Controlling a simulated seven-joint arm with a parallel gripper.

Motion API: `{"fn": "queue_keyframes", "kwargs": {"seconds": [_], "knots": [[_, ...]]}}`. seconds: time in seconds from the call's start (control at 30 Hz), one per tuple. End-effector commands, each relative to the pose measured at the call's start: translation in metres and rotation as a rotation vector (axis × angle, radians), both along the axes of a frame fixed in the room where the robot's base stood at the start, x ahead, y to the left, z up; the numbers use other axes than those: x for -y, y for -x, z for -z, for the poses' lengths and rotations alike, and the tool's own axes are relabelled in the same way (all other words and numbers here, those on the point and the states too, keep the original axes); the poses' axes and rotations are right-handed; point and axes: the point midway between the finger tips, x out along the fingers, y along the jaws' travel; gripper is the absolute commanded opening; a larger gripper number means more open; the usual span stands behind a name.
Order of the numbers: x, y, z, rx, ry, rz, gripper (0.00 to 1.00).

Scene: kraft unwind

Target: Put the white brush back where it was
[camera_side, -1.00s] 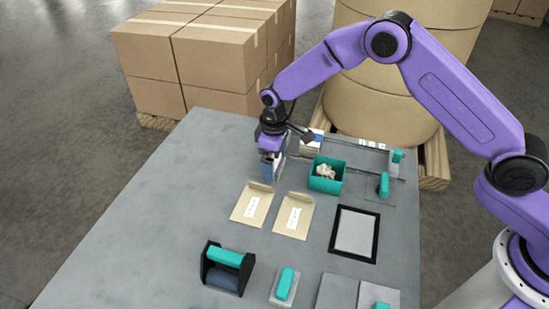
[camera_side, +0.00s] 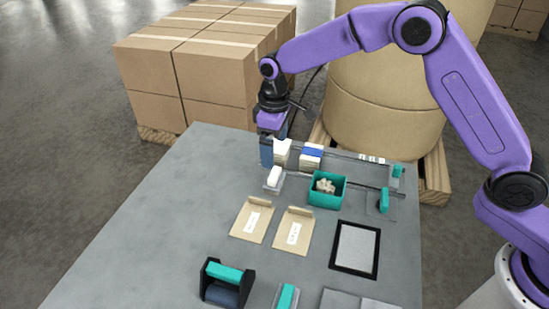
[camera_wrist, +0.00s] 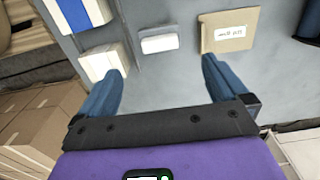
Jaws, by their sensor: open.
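The white brush (camera_side: 275,175) rests on a small grey holder (camera_side: 273,188) near the far left part of the table. In the wrist view the white brush (camera_wrist: 159,42) lies ahead of the fingers, roughly centred between them, and nothing holds it. My gripper (camera_side: 273,150) is open and empty, raised above and behind the brush. Its two blue fingers are spread apart in the wrist view (camera_wrist: 163,68).
White stacks (camera_side: 283,147) and a blue-banded stack (camera_side: 311,156) stand close beside my gripper. A teal bin (camera_side: 326,190) is to the right. Kraft envelopes (camera_side: 252,220) lie nearer. The table's left side is clear; cartons (camera_side: 200,75) stand behind.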

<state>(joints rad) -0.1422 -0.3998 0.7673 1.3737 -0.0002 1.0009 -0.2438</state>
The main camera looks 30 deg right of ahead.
Motion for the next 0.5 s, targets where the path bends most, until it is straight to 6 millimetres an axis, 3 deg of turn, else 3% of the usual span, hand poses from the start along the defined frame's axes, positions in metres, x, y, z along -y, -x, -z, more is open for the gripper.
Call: {"fn": "queue_keyframes", "kwargs": {"seconds": [0.2,0.5], "knots": [[0.0,0.0,-0.018,0.001,-0.001,0.0,1.0],[0.0,0.001,-0.02,0.0,0.0,-0.002,1.0]]}}
